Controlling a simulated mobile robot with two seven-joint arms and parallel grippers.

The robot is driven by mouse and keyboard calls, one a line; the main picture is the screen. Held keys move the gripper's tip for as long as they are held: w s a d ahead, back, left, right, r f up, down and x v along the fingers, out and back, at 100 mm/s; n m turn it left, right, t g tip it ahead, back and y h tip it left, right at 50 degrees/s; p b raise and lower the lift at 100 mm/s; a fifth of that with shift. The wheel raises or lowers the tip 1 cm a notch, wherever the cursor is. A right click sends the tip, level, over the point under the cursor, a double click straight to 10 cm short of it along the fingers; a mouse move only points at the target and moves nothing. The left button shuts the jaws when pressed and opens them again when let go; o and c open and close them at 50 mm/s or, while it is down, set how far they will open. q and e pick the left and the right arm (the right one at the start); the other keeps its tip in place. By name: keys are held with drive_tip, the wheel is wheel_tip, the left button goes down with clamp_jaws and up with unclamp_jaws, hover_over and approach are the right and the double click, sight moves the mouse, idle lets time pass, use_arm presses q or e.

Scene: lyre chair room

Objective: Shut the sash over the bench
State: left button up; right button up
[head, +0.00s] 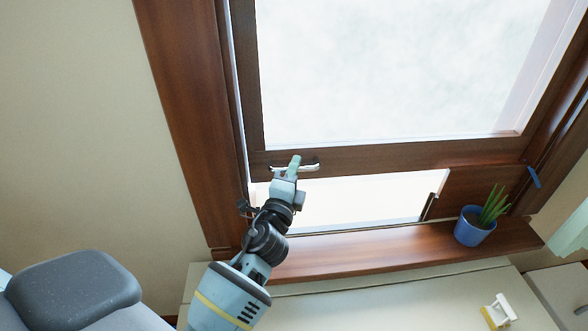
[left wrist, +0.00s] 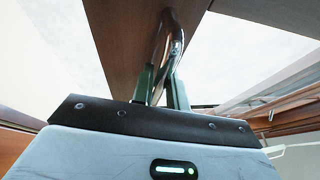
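The wooden sash (head: 390,158) with its large pane is raised; a bright open gap shows between its bottom rail and the wooden sill (head: 350,258). A silver handle (head: 308,168) is on the left part of the bottom rail. My left gripper (head: 294,162) is at this handle. In the left wrist view the handle (left wrist: 168,38) curves up from between the two green fingers (left wrist: 163,88), which appear closed around it; the exact contact is partly hidden. The sash rail (left wrist: 135,40) is right in front of the fingers. My right gripper is not in view.
A blue pot (head: 474,228) with a green plant stands on the sill at the right. A wooden board (head: 478,187) fills the gap's right end. A small blue piece (head: 532,176) is on the right frame. A white and yellow object (head: 499,311) is on the bench (head: 400,300).

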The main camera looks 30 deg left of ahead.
use_arm(q)
clamp_jaws()
drive_tip(key=shift+f+b, duration=0.5)
drive_tip(key=shift+f, duration=0.15)
wheel_tip(320, 180, down, 12)
drive_tip(key=b, duration=1.1)
drive_tip(key=shift+f+b, duration=0.1)
drive_tip(key=shift+b, duration=0.25)
